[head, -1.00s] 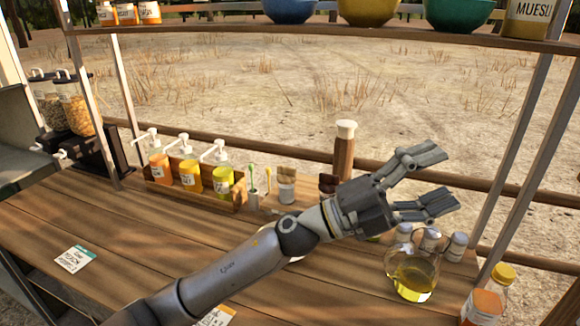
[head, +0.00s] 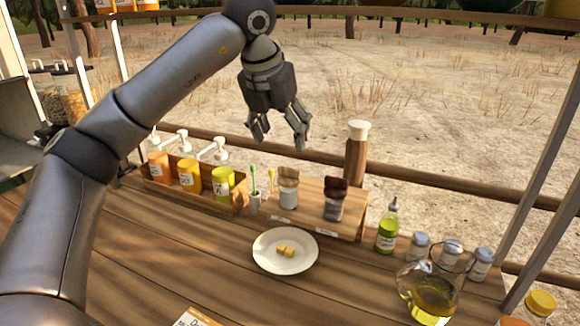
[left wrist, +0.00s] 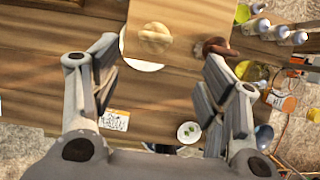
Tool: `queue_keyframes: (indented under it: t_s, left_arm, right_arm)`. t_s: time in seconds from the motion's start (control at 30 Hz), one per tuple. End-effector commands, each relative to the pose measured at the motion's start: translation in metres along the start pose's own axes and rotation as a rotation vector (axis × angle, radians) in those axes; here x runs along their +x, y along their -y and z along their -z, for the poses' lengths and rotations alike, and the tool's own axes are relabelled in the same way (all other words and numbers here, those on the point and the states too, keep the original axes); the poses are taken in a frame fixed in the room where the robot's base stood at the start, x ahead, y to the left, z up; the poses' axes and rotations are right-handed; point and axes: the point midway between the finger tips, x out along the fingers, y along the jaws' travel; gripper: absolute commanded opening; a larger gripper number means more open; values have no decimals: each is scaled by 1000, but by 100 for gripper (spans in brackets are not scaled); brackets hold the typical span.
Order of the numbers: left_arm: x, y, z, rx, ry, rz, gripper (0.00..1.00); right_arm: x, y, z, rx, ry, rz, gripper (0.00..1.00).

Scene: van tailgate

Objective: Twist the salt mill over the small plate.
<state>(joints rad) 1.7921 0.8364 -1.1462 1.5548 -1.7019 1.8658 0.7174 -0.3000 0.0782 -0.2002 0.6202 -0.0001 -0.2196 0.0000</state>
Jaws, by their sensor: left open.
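A mill with a light wooden top (head: 288,190), apparently the salt mill, stands upright on a raised wooden stand. In the left wrist view its round top (left wrist: 155,38) shows from above, between the finger lines. A mill with a dark brown top (head: 336,198) stands to its right. A white plate (head: 262,258) with small yellow pieces lies in front of the stand; the stand partly hides it in the left wrist view. My left gripper (head: 279,142) is open and empty, pointing down, high above the stand and apart from the mills. My right gripper is not in view.
A tall brown post-like thing with a cream top (head: 357,150) stands behind the stand. Pump bottles in a wooden box (head: 195,198) are left. An oil bottle (head: 388,232), shakers and a glass jug (head: 425,290) are right. A small plate with green bits (left wrist: 188,131) lies nearer the front.

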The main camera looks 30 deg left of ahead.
Motion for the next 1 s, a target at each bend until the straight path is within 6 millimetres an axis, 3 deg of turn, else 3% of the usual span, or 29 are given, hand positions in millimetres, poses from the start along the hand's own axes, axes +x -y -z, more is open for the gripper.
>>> queue_keyframes:
  t_s: [0.17, 0.6, 0.8, 1.0]
  left_arm:
    - [12, -7, 1, -13, -5, -22, 68]
    - [88, -7, 1, -10, -4, -17, 68]
    - [103, -7, 1, -9, -3, -17, 68]
    - [105, -7, 1, -9, -2, -16, 68]
  right_arm:
    - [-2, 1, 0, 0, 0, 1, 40]
    - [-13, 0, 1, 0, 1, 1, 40]
    - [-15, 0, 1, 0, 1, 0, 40]
    - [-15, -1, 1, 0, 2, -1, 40]
